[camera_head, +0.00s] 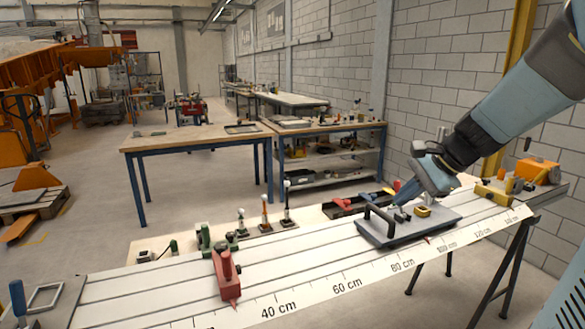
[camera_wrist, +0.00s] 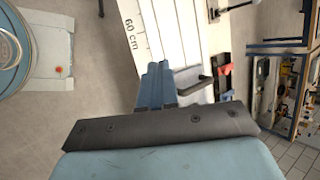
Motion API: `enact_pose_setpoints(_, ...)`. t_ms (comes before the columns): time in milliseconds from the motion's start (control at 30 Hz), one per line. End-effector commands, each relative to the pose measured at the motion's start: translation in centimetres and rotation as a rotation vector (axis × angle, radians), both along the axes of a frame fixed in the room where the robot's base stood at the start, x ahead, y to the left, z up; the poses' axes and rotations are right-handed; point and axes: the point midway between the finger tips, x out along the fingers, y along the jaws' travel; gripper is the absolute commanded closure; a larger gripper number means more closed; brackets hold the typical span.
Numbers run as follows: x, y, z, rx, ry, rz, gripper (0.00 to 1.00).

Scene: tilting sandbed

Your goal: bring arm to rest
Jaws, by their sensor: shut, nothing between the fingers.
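My arm reaches in from the upper right of the head view. My gripper (camera_head: 397,203) points down over a grey plate (camera_head: 440,222) with a black handle (camera_head: 378,218), on the long white bench with a centimetre scale (camera_head: 330,290). In the wrist view its two blue fingers (camera_wrist: 157,70) lie side by side, shut and with nothing visible between them. The dark handle also shows beside the fingers in the wrist view (camera_wrist: 197,86). I cannot tell whether the fingertips touch the plate.
A red clamp-like block (camera_head: 226,275) stands on the bench, left of the plate. Small knobbed posts (camera_head: 265,215) and dark trays (camera_head: 355,204) line the bench's far side. A grey block wall (camera_head: 440,90) stands behind at right. Wooden workbenches (camera_head: 200,138) stand farther back.

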Motion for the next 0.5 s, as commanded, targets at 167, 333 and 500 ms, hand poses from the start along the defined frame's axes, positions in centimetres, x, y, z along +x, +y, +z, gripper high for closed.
enact_pose_setpoints(167,-4.6,1.9,0.8,-0.219,-0.090,0.232,1.00)
enact_pose_setpoints(333,-8.4,2.4,1.3,-0.426,-0.178,0.447,1.00)
enact_pose_setpoints(500,-11.9,2.3,1.7,-0.632,-0.268,0.652,1.00)
